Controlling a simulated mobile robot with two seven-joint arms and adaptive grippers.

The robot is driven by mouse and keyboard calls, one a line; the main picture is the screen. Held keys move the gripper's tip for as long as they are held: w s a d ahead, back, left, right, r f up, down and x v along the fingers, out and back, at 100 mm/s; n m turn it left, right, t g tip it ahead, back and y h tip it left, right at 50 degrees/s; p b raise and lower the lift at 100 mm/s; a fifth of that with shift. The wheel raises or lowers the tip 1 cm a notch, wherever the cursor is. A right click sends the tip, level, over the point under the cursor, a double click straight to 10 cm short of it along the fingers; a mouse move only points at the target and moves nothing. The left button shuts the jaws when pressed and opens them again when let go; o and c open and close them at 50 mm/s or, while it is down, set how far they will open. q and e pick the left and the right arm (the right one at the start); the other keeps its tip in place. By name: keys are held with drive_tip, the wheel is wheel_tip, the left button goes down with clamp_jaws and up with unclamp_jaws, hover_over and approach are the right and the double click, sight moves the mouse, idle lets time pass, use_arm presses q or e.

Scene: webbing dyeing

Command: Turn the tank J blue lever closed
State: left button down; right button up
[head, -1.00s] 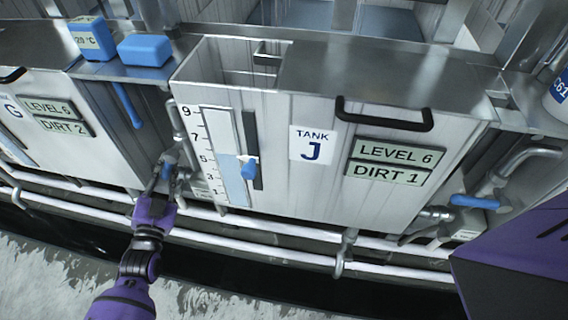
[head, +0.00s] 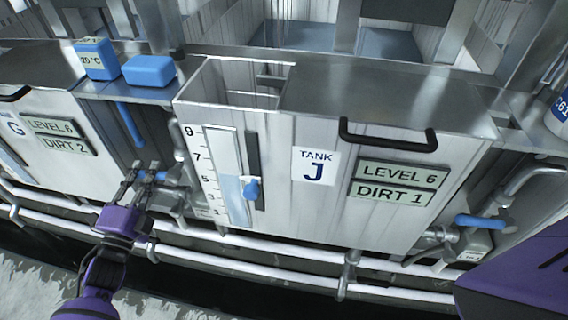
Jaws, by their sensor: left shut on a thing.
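Tank J (head: 315,167) is a pale metal tank in the middle, with a level gauge on its front. A small blue lever (head: 159,176) sits on a valve at the tank's lower left, among pipes. My left gripper (head: 147,172) is at this lever from the lower left, with its fingers shut on it. The lever lies roughly sideways and is partly hidden by the fingers. Another blue lever (head: 481,222) is on a valve at the tank's lower right, with no gripper near it. My right gripper is not in view.
White pipes (head: 255,257) run along the tank's foot. A black handle (head: 388,135) sticks out from the tank front. The neighbouring tank G (head: 80,160) is at left. Two blue boxes, one (head: 96,58) and another (head: 149,69), sit on the ledge above.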

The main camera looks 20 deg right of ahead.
use_arm(q)
drive_tip(key=shift+r+m+h, duration=0.3)
drive_tip(key=shift+r+m, duration=0.2)
drive_tip(key=shift+m, duration=0.6)
drive_tip(key=c, duration=1.6)
unclamp_jaws()
drive_tip(key=shift+r, duration=0.1)
drive_tip(key=shift+c, duration=0.2)
drive_tip(key=shift+s+a, duration=0.1)
drive_tip(key=v, duration=1.1)
drive_tip(key=shift+s+a, duration=0.25)
drive_tip(key=shift+a, duration=0.05)
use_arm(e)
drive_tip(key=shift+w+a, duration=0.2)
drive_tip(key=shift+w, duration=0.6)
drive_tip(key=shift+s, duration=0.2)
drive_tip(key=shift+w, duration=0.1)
